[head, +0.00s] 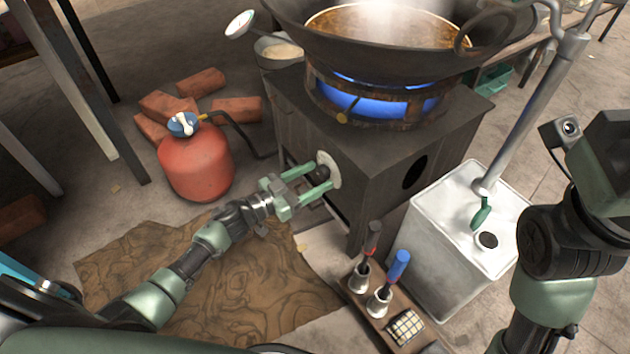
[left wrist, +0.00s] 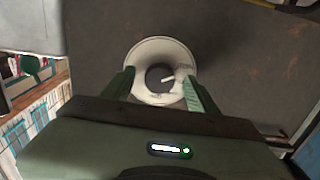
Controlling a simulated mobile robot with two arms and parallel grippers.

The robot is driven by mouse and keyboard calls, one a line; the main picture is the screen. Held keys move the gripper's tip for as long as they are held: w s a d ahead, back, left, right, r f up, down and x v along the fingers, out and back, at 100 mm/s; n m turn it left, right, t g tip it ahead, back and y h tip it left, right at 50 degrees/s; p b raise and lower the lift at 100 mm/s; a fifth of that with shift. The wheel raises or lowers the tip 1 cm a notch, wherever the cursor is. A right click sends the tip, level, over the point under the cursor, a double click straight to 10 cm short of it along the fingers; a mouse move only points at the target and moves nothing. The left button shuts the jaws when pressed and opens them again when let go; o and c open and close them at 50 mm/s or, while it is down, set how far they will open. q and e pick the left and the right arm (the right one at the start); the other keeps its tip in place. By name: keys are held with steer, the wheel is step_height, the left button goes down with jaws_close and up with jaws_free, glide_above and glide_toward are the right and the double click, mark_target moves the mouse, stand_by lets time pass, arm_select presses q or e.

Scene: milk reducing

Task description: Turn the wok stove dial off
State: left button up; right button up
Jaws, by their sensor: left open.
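The wok stove (head: 350,160) is a dark box with blue flame (head: 375,100) burning under the wok (head: 390,45). Its dial (head: 322,172) is a dark knob on a pale round plate, on the stove's left-facing side. In the left wrist view, the dial (left wrist: 160,77) sits between the fingers, with a white mark pointing right. My left gripper (head: 311,182) is open, its two green fingers on either side of the dial. I cannot tell whether the fingers touch the knob. My right arm shows at the right edge, but its gripper does not show.
A red gas cylinder (head: 196,162) with a hose stands left of the stove near several bricks (head: 201,83). A white canister (head: 450,245) and a wooden holder (head: 385,318) with two handled tools stand in front of the stove. A brown board (head: 150,265) lies under my left arm.

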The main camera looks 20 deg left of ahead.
arm_select(q)
steer(key=shift+w+d, duration=0.1)
steer(key=shift+w, duration=0.05)
jaws_close()
